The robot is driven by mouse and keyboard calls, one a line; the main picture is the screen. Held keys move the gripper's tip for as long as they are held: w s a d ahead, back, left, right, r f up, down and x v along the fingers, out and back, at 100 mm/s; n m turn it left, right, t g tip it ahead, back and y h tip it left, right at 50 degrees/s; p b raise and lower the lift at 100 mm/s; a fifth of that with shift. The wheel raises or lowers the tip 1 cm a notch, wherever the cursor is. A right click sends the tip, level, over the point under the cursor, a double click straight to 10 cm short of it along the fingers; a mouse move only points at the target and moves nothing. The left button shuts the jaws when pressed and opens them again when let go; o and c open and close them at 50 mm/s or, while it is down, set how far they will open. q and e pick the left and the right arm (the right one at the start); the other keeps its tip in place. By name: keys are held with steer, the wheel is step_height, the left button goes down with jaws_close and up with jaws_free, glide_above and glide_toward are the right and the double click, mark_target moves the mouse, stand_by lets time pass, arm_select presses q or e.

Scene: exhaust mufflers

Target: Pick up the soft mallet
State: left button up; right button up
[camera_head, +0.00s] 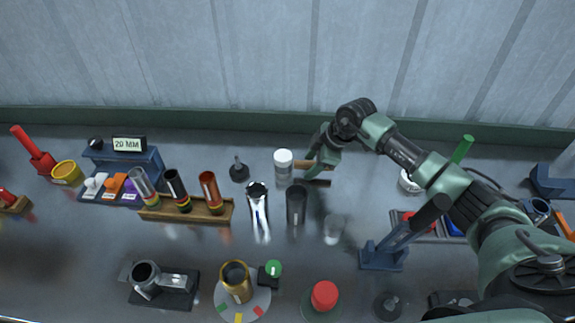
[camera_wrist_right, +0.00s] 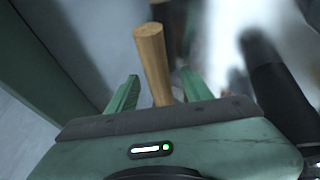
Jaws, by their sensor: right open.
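Whether that cylinder is the mallet's head I cannot tell. In the right wrist view the handle (camera_wrist_right: 153,62) runs between my two green fingers, its near end close to the palm. My right gripper (camera_head: 318,169) is open around the handle; it also shows in the wrist view (camera_wrist_right: 160,92). Gaps show on both sides, so the handle is not clamped. My left gripper is not in view.
A dark cylinder (camera_head: 297,204), a shiny metal tube (camera_head: 258,208) and a clear cup (camera_head: 334,229) stand in front of my right gripper. A wooden rack (camera_head: 160,212) with several tubes is to the left. A blue stand (camera_head: 383,256) is below my right arm.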

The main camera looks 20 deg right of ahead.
steer(key=shift+f, duration=0.1)
stand_by(0.3)
jaws_close()
